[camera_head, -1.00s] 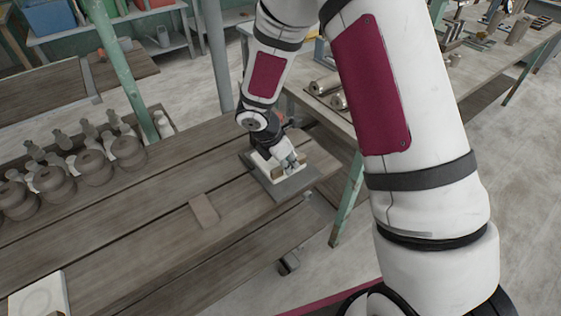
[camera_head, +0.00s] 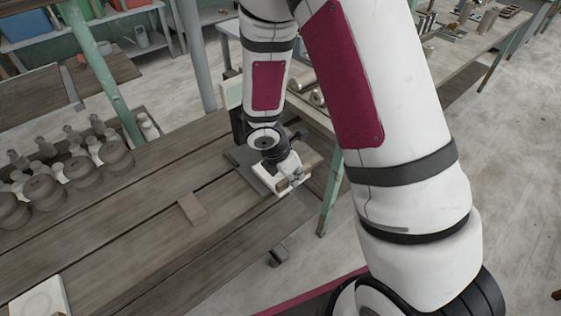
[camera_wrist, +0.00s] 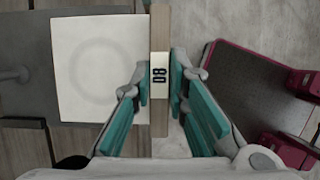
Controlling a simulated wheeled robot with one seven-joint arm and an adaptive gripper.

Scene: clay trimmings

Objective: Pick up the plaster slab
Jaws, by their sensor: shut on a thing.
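The plaster slab is white with a faint ring mark on its face, in the wrist view (camera_wrist: 98,70) and partly behind my gripper in the head view (camera_head: 266,180). A wooden strip (camera_wrist: 160,25) with a numbered pale plate (camera_wrist: 160,74) runs along its right edge. My gripper (camera_wrist: 161,85) has its teal fingers shut on this strip at the plate. In the head view my gripper (camera_head: 294,176) is at the bench's right end. I cannot tell how high the slab is above the grey board (camera_head: 240,157).
The wooden bench (camera_head: 150,220) holds a small brown block (camera_head: 192,208) and another ring-marked white slab (camera_head: 38,300) at lower left. Several clay pots (camera_head: 80,168) stand at the left. A second table (camera_head: 470,65) is behind. The bench middle is mostly clear.

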